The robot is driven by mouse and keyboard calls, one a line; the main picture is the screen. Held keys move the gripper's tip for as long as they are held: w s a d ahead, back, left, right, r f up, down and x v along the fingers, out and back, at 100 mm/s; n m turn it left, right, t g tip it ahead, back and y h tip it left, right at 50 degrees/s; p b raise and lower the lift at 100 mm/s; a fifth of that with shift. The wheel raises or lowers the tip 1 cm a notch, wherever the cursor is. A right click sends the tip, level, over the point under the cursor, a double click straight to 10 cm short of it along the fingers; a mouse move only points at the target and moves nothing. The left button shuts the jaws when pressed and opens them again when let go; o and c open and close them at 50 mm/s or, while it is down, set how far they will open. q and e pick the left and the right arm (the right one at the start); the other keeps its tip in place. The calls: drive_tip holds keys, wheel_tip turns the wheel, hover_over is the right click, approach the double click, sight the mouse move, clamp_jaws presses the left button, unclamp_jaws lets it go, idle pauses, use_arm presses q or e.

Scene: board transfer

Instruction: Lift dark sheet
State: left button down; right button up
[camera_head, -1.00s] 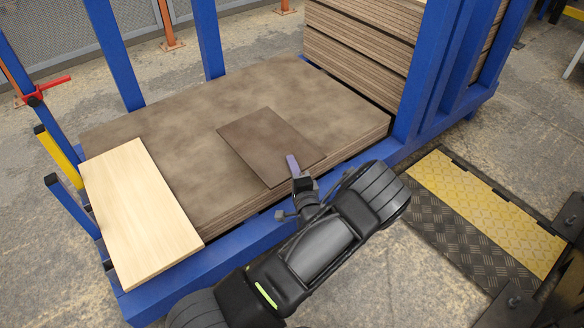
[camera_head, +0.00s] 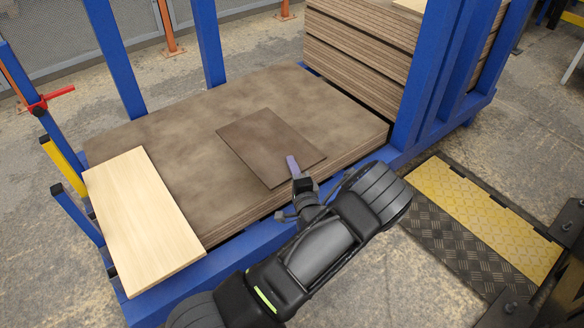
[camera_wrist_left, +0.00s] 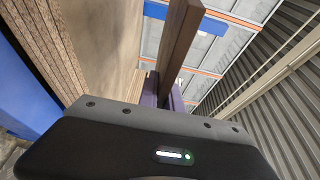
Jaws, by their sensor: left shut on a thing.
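The dark sheet (camera_head: 262,140) is a small brown rectangular board over the large stacked boards (camera_head: 190,120) on the blue rack. My left gripper (camera_head: 293,167) is shut on its front edge, near the right corner. In the left wrist view the sheet shows edge-on (camera_wrist_left: 183,45) between the fingers (camera_wrist_left: 165,95), apart from the stack (camera_wrist_left: 45,45). A visible gap there shows the sheet held clear of the stack. The lower finger is hidden under the sheet in the head view. My right gripper is not in view.
A pale wood board (camera_head: 142,220) lies at the left end of the stack. Blue posts (camera_head: 425,80) and a taller board pile (camera_head: 360,45) stand at the right. A yellow and black ramp (camera_head: 480,225) lies on the floor at right.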

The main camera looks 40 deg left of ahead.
use_arm(q)
wheel_tip(320, 180, up, 2)
drive_tip(key=shift+r+p, duration=0.25)
drive_tip(key=shift+p, duration=0.35)
